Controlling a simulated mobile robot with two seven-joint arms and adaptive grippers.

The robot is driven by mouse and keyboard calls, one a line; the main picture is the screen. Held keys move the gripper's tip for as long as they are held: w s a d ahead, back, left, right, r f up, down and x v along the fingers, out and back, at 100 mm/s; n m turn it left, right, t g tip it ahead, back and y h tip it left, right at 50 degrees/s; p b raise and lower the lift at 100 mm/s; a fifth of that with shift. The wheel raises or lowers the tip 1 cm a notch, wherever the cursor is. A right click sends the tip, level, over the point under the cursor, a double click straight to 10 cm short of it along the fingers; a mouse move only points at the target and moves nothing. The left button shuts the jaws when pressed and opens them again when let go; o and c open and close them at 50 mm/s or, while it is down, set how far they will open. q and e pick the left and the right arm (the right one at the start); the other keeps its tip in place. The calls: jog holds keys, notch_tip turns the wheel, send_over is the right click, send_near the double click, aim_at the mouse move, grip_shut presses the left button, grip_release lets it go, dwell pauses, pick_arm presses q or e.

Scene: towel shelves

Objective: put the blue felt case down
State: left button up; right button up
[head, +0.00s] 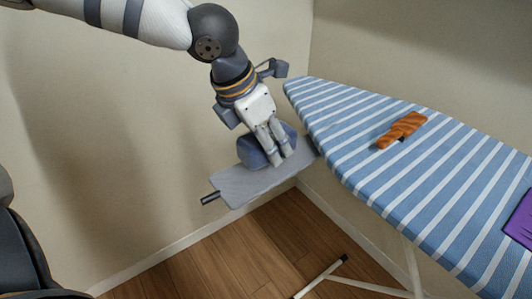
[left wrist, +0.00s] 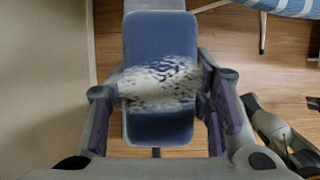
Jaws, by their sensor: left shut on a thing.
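The blue felt case (head: 252,152) is a rounded dark blue block between the fingers of my left gripper (head: 279,158). It is just over the grey rest (head: 240,187) at the end of the ironing board; I cannot tell whether it touches it. In the left wrist view the case (left wrist: 160,35) stands lengthwise between both fingers of the gripper (left wrist: 160,108), with a pale speckled band across its middle. The fingers are shut on its sides and hide part of it in the head view.
The ironing board (head: 345,150) has a blue and white striped cover. An orange-brown wooden-looking object (head: 403,129) and a purple item (head: 522,222) lie on it. Walls stand close behind and left. The wooden floor (head: 240,255) is below, with a white board leg (head: 320,278).

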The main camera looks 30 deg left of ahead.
aim_at(266, 157)
pick_arm(q)
jog(key=shift+w+a+f, duration=0.1)
jog(key=shift+a+f, duration=0.05)
jog(key=shift+f, duration=0.8)
jog(key=shift+w+a+f, duration=0.1)
jog(key=shift+f, duration=0.85)
jog(key=shift+f, duration=0.3)
jog(key=o, duration=1.2)
jog(key=shift+c, duration=0.2)
jog(key=shift+r, duration=0.35)
jog(key=v, duration=1.2)
jog(key=shift+f, duration=0.1)
